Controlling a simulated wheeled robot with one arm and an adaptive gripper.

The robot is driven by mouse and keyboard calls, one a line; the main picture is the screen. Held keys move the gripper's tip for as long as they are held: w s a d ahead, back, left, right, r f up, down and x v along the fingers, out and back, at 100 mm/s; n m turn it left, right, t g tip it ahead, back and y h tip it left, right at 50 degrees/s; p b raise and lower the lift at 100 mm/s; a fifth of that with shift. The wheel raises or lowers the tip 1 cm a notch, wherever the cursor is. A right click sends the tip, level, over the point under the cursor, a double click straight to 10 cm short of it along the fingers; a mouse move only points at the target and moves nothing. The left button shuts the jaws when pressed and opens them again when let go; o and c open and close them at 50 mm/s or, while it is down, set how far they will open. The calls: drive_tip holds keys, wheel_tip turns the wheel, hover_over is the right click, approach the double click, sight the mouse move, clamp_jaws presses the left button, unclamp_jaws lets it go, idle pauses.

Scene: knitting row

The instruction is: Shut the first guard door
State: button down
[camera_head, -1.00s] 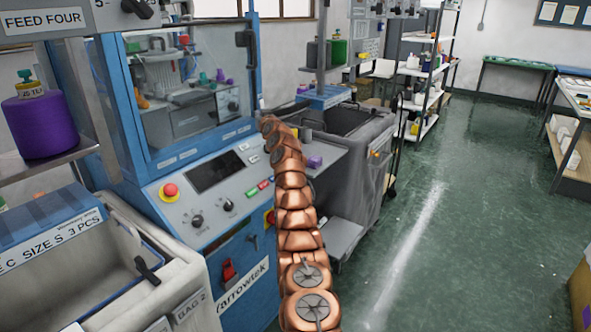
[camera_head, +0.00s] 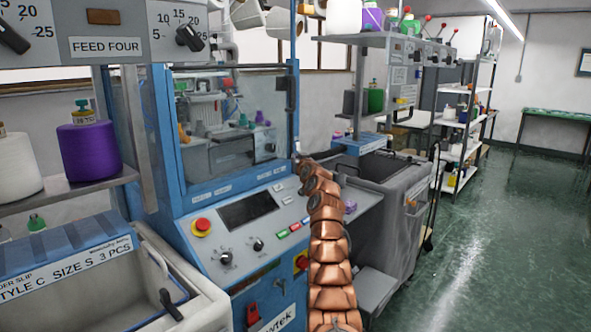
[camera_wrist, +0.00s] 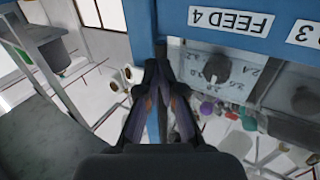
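The guard door (camera_head: 225,130) is a clear panel on the front of the blue knitting machine, above its control panel. A dark upright handle (camera_head: 283,92) sits near its right edge. I cannot tell whether the door is fully against its frame. My gripper (camera_head: 299,160), at the end of my copper arm, is just right of and below the handle, near the machine's right front post; its fingers are hard to make out there. In the wrist view my gripper (camera_wrist: 160,75) has its dark fingers close together, with no object visible between them, near a blue frame edge.
The control panel (camera_head: 250,215) with a red stop button (camera_head: 202,226) lies below the door. A purple yarn cone (camera_head: 88,150) stands on a shelf at left, above a grey bin (camera_head: 110,305). A grey cart (camera_head: 385,215) stands right of my arm. The green floor (camera_head: 490,250) is clear at right.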

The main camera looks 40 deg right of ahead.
drive_tip(key=s+d+b, duration=0.1)
drive_tip(key=s+b, duration=0.5)
drive_tip(key=s, duration=0.6)
drive_tip(key=shift+s+d, duration=0.2)
drive_tip(key=shift+s, duration=0.05)
